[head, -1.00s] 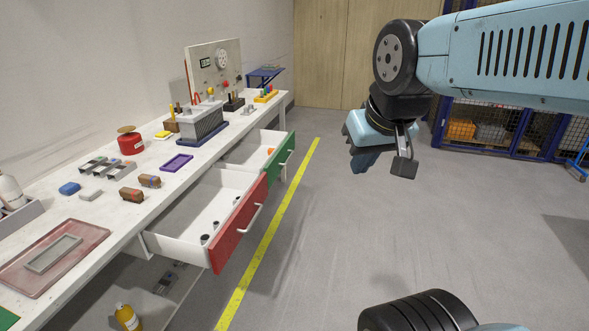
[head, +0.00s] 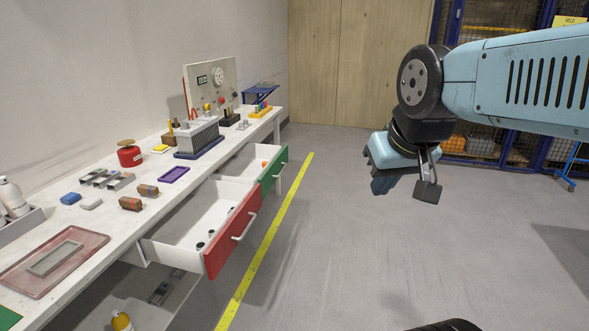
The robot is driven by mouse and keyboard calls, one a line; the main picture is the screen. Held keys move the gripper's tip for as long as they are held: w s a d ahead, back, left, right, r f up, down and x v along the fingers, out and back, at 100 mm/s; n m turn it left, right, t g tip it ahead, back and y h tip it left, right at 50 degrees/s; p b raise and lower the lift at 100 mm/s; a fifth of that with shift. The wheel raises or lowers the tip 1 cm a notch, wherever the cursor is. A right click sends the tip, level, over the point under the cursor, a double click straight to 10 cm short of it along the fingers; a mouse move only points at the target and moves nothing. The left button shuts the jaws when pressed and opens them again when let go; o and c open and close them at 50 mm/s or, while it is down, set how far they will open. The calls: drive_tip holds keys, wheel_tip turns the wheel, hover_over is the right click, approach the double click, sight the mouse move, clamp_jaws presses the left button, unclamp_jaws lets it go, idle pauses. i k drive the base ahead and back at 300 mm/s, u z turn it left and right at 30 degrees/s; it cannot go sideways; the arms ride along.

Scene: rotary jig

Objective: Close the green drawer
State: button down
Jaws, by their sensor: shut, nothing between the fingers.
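The green drawer stands pulled out under the far part of the workbench; its green front (head: 272,171) has a pale handle facing the aisle. A small orange thing lies inside the drawer. My gripper (head: 382,187) hangs in the air over the floor, to the right of the green drawer and well apart from it.
A red drawer (head: 231,238) stands pulled out nearer to me, with several small dark things inside. The white workbench (head: 100,222) carries many items. Grey floor right of the yellow line (head: 262,247) is clear. Blue-framed cages (head: 480,146) stand at the back right.

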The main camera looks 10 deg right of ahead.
sight(244, 167)
drive_tip(key=z, duration=0.4)
drive_tip(key=i, duration=2.05)
drive_tip(key=u, duration=0.6)
drive_tip(key=k, duration=0.7)
drive_tip(key=u, duration=0.3)
drive_tip(key=i, duration=0.75)
drive_tip(key=z, duration=0.15)
